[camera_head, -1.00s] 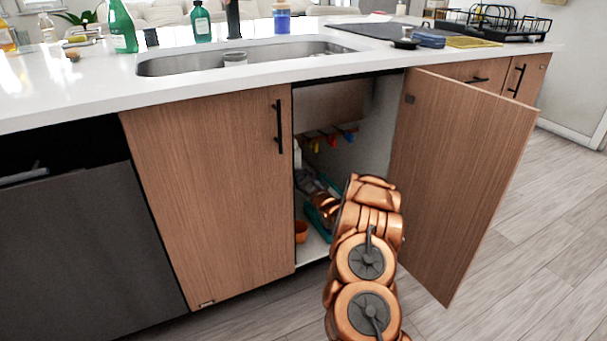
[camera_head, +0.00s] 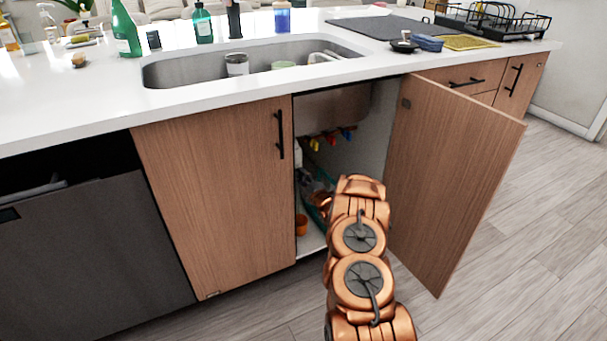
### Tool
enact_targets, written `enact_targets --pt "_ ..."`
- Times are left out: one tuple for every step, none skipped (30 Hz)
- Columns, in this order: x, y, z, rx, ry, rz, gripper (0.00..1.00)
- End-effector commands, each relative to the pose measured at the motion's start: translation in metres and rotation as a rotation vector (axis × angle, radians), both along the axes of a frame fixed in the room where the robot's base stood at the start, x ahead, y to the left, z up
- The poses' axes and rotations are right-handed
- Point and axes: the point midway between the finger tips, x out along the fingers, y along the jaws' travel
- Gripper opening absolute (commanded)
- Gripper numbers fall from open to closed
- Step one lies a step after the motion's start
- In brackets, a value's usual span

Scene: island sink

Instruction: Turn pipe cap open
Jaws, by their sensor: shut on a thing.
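The open cabinet (camera_head: 320,240) under the sink holds the plumbing area. My copper arm reaches into its opening from the front. My gripper is hidden behind the arm, so its fingers and whatever lies between them do not show. I cannot make out a pipe cap. Several small coloured parts (camera_head: 330,139), red, yellow and blue, hang in a row below the underside of the sink basin (camera_head: 332,108), above and to the left of the arm's far end.
The open cabinet door (camera_head: 450,180) stands close on the arm's right. A closed door (camera_head: 215,200) is on the left. An orange cup (camera_head: 301,225) and cluttered items stand on the cabinet floor. The countertop (camera_head: 80,90) overhangs the opening. The floor at right is clear.

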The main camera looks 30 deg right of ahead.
Motion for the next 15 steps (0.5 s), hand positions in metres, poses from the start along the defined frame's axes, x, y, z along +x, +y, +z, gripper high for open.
enact_targets --pt "0.0000 0.0012 0.0015 -0.022 0.004 0.002 0.07" --pt "0.0000 0.0013 0.0013 -0.033 0.005 0.002 0.07" --pt "0.0001 0.0014 0.0011 -0.049 0.006 0.002 0.07" --pt "0.0001 0.0013 0.0009 -0.058 0.007 0.002 0.07" --pt "0.0001 0.0013 0.0008 -0.067 0.008 0.002 0.07" --pt "0.0002 0.0013 0.0007 -0.079 0.009 0.002 0.07" --pt "0.0002 0.0013 0.0006 -0.085 0.009 0.002 0.07" --pt "0.0003 0.0013 0.0005 -0.090 0.010 0.002 0.07" --pt "0.0003 0.0014 0.0003 -0.096 0.009 0.002 0.07" --pt "0.0004 0.0014 0.0002 -0.100 0.009 0.002 0.07" --pt "0.0004 0.0013 0.0002 -0.104 0.010 0.002 0.07" --pt "0.0004 0.0014 0.0000 -0.107 0.010 0.002 0.07" --pt "0.0004 0.0013 -0.0001 -0.109 0.010 0.002 0.07" --pt "0.0004 0.0013 -0.0001 -0.110 0.010 0.002 0.07" --pt "0.0005 0.0012 -0.0002 -0.111 0.010 0.002 0.07"
